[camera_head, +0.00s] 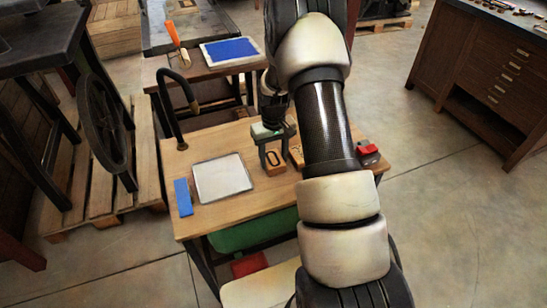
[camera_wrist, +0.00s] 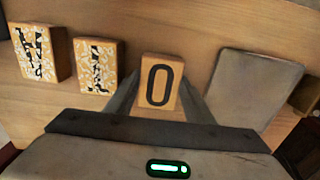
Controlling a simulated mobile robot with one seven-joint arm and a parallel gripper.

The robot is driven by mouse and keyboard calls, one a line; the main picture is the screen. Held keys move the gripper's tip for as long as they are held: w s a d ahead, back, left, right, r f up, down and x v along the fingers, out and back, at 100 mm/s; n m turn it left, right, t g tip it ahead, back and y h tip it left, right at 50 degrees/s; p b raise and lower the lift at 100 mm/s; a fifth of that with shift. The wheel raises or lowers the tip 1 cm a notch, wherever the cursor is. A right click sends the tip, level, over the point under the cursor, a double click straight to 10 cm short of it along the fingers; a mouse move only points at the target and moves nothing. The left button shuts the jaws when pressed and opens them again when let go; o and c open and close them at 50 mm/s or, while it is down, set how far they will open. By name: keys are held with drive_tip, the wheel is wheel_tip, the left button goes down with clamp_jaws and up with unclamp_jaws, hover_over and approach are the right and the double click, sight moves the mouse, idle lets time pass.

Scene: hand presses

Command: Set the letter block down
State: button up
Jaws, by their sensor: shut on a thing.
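The letter block (camera_head: 275,161) is a small orange-tan wooden block with a black "O" on its face. It shows clearly in the wrist view (camera_wrist: 159,84), between the two fingers of my gripper (camera_wrist: 160,92). My gripper (camera_head: 277,150) is shut on it, over the wooden table (camera_head: 218,212) right of the pale slab. The block is at or just above the tabletop; I cannot tell whether it touches. The ornament blocks (camera_wrist: 96,66) and (camera_wrist: 38,52) stand left of it in the wrist view, apart from it. My arm partly hides this area in the head view.
The pale grey slab (camera_head: 221,178) lies left of the block, with a blue strip (camera_head: 183,197) beside it. A red-topped item (camera_head: 367,152) sits at the table's right edge. A curved dark handle (camera_head: 178,95) rises at the back left. Bare tabletop lies in front.

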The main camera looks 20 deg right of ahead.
drive_tip(key=shift+r, duration=0.1)
drive_tip(key=shift+f, duration=0.2)
drive_tip(key=o, duration=1.2)
drive_tip(key=shift+o, duration=0.2)
drive_tip(key=shift+r, duration=0.1)
